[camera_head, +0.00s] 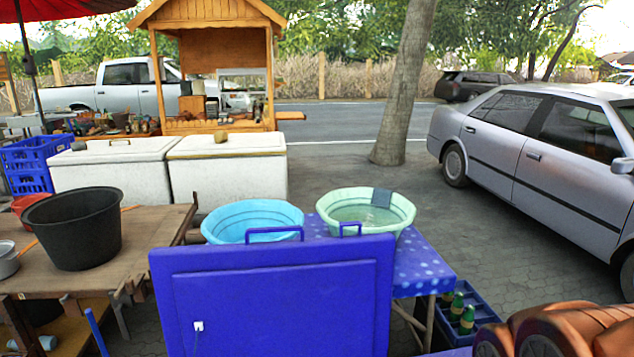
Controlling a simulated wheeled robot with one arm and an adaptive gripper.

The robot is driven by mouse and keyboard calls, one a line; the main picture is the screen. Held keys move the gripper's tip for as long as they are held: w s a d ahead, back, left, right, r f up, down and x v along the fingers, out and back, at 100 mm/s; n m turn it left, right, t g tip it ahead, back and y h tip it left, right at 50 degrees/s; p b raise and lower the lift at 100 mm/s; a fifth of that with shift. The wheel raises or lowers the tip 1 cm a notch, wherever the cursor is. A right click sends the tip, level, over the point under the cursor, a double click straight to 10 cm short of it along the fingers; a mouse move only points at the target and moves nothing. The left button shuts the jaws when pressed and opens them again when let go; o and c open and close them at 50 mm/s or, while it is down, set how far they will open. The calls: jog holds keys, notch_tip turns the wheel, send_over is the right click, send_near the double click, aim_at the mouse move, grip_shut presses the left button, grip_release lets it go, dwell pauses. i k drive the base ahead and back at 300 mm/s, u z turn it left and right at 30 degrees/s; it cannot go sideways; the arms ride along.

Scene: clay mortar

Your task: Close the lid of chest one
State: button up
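A large blue panel (275,300) stands upright in the front middle and looks like a raised chest lid. A blue handle (274,232) shows at its top edge, with a second, smaller one (350,228) to the right. A small white fitting (198,326) is on its face. The chest body below it is out of the picture. Two white chests, left (112,168) and right (228,165), stand side by side farther back, with their lids down. No label shows which chest is chest one. My gripper is not in view.
Behind the panel, a blue basin (250,219) and a green basin (366,207) stand on a spotted blue table (425,262). A black bucket (74,228) is on a wooden table at left. Brown rounded objects (560,328) crowd the lower right. Paving (500,240) at right is clear.

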aim_at(323, 296)
jog(key=u, duration=2.2)
jog(key=k, duration=0.85)
jog(key=z, duration=0.6)
jog(key=i, duration=0.5)
jog(key=u, duration=0.05)
